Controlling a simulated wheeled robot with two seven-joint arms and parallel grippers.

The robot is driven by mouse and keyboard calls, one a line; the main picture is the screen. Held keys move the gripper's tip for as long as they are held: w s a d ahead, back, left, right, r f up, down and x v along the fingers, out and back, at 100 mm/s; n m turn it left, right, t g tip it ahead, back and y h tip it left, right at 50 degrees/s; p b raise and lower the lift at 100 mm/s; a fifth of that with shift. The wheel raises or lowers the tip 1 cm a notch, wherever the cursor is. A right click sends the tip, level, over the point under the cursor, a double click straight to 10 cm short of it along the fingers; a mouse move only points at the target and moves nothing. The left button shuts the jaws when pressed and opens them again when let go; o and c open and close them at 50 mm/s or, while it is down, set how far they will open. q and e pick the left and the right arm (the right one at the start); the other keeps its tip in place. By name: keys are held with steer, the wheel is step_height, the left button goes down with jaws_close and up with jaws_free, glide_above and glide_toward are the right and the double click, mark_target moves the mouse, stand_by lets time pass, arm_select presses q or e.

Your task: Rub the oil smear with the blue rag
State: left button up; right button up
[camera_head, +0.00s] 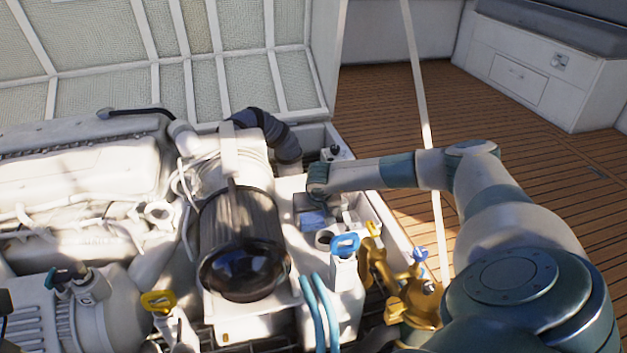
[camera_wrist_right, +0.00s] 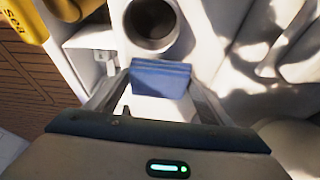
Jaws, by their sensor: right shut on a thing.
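My right gripper (camera_head: 310,205) reaches in from the right over the engine bay and points down. It is shut on the blue rag (camera_head: 313,221), which shows below it in the head view. In the right wrist view the folded blue rag (camera_wrist_right: 160,78) sits between the fingers, over a white surface beside a round opening. I cannot tell whether the rag touches that surface. I cannot make out the oil smear in either view; the arm and rag may hide it. My left gripper is not in view.
A dark ribbed cylinder (camera_head: 240,240) stands left of the gripper. A blue-handled cap (camera_head: 345,245) and brass valve (camera_head: 415,300) are close in front. A yellow-handled dipstick (camera_head: 158,302) is nearer left. A pale upright pole (camera_head: 420,110) passes behind my arm. Wooden deck (camera_head: 375,90) lies beyond.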

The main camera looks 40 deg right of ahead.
mark_target(315, 228)
steer(key=shift+s+f, duration=0.1)
steer(key=shift+s+a+p, duration=0.3)
steer(key=shift+s+p, duration=0.1)
steer(key=shift+s, duration=0.15)
steer(key=shift+s+a+p, duration=0.25)
steer(key=shift+s+p, duration=0.1)
steer(key=shift+s, duration=0.2)
steer(key=shift+s+a, duration=0.1)
steer(key=shift+a, duration=0.05)
steer(key=shift+a, duration=0.1)
steer(key=shift+w+d, duration=0.5)
steer(key=shift+w, duration=0.4)
steer(key=shift+w+d+r+b, duration=0.2)
steer(key=shift+w+d+b, duration=0.1)
steer(key=shift+w, duration=0.1)
steer(key=shift+w, duration=0.1)
